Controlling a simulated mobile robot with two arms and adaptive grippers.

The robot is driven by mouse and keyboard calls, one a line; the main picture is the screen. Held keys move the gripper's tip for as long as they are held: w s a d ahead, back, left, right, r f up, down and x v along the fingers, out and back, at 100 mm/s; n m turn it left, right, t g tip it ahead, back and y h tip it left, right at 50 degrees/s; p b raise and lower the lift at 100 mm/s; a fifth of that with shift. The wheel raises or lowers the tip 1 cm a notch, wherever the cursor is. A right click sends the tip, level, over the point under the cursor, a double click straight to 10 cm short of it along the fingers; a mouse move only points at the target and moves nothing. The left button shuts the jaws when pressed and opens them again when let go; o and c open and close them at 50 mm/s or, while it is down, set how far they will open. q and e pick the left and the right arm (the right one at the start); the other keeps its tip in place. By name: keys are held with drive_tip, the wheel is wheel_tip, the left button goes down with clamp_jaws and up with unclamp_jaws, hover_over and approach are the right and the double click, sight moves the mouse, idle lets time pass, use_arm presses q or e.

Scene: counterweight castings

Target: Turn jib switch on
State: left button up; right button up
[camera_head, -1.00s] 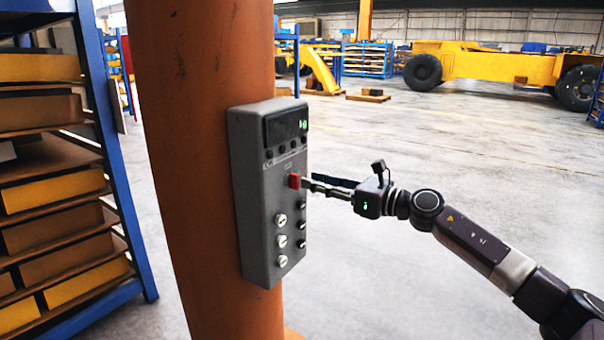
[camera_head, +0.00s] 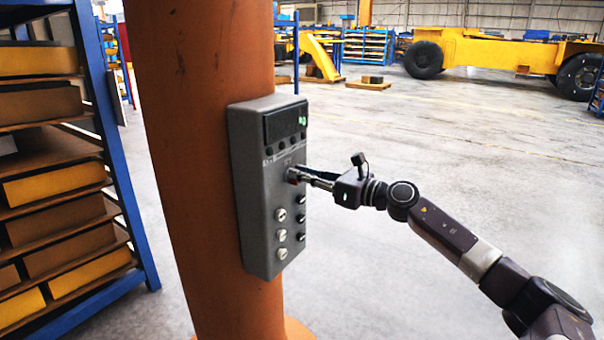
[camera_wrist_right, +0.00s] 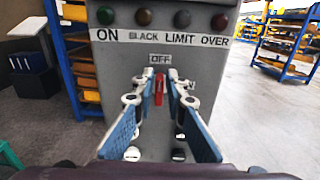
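A grey control box (camera_head: 262,215) is fixed to an orange column. The red jib switch (camera_wrist_right: 159,92) shows in the right wrist view below an "OFF" label (camera_wrist_right: 160,60); it looks upright. In the head view it is mostly hidden behind the fingertips. My right gripper (camera_head: 297,176) points at the box front from the right. In the right wrist view its fingertips (camera_wrist_right: 159,82) stand one on each side of the red switch, with a visible gap between them. I cannot tell whether either finger touches it. My left gripper is not in view.
Round buttons and knobs (camera_head: 281,236) sit below the switch. A row of lamps (camera_wrist_right: 143,17) is above it. The orange column (camera_head: 185,170) is close behind the box. A blue shelf rack (camera_head: 118,170) stands at the left. The floor (camera_head: 430,150) to the right is open.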

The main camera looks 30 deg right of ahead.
clamp_jaws()
drive_tip(key=shift+m, duration=0.3)
drive_tip(key=shift+w+d+f+m+p, duration=0.1)
drive_tip(key=shift+d+f+m+p, duration=0.2)
drive_tip(key=shift+m+p, duration=1.7)
drive_tip(key=shift+w+d+f+m+p, duration=0.2)
drive_tip(key=shift+d+f+m, duration=0.1)
drive_tip(key=shift+m, duration=3.45)
drive_tip(key=shift+w+d+f+m+p, duration=0.1)
drive_tip(key=shift+d+f+m+p, duration=0.2)
drive_tip(key=shift+m+p, duration=1.7)
drive_tip(key=shift+m+b, duration=0.85)
drive_tip(key=shift+m, duration=0.2)
